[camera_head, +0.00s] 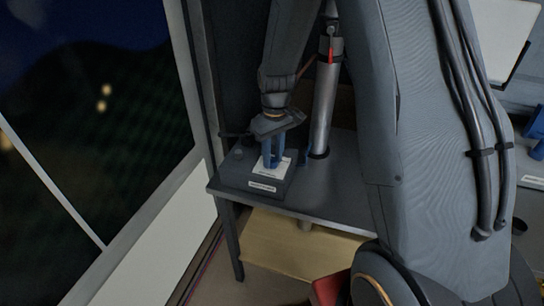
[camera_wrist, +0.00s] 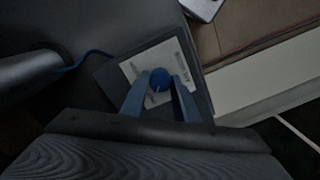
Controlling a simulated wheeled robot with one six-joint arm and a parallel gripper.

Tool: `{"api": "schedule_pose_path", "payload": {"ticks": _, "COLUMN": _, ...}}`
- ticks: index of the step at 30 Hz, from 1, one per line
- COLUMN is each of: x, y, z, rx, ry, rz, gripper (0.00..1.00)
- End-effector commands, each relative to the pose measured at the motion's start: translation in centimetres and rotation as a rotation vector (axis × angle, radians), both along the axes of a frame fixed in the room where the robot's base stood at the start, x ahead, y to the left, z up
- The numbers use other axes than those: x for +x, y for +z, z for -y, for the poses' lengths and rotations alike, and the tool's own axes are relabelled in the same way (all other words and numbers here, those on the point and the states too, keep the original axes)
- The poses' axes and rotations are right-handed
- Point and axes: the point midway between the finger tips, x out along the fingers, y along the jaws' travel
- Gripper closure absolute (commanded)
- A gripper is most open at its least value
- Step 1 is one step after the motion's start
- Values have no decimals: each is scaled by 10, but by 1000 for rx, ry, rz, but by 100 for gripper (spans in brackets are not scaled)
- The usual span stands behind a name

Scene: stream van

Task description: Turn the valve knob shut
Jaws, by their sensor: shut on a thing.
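The valve knob (camera_wrist: 160,79) is round and blue. It stands over a white label plate (camera_wrist: 139,68) on a dark box (camera_wrist: 110,78), which also shows in the head view (camera_head: 239,171) on the table. My gripper (camera_wrist: 160,84) points down at the knob, with one blue finger on each side of it, shut on it. In the head view my gripper (camera_head: 272,160) is over the white plate, and its fingers hide the knob. A pale line marks the knob's top; I cannot read which setting it stands at.
A silver cylinder (camera_head: 324,108) with a red mark stands close to the right of the box. A blue cable (camera_wrist: 92,54) runs from the box towards it. The dark table (camera_head: 335,190) has bare room to the right. A window lies at the left.

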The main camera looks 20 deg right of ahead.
Motion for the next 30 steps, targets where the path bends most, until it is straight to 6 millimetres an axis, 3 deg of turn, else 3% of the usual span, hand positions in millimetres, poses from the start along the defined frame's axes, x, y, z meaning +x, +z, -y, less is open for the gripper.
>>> {"api": "schedule_pose_path", "payload": {"ticks": 12, "x": 5, "y": 3, "z": 0, "rx": 0, "ry": 8, "rz": 11, "gripper": 95}}
{"api": "schedule_pose_path", "payload": {"ticks": 13, "x": 5, "y": 3, "z": 0, "rx": 0, "ry": 8, "rz": 11, "gripper": 71}}
{"api": "schedule_pose_path", "payload": {"ticks": 16, "x": 4, "y": 3, "z": 0, "rx": 0, "ry": 8, "rz": 10, "gripper": 54}}
{"api": "schedule_pose_path", "payload": {"ticks": 25, "x": 2, "y": 2, "z": 0, "rx": 0, "ry": 6, "rz": 5, "gripper": 54}}
{"api": "schedule_pose_path", "payload": {"ticks": 30, "x": 3, "y": 14, "z": 1, "rx": -1, "ry": 7, "rz": 7, "gripper": 54}}
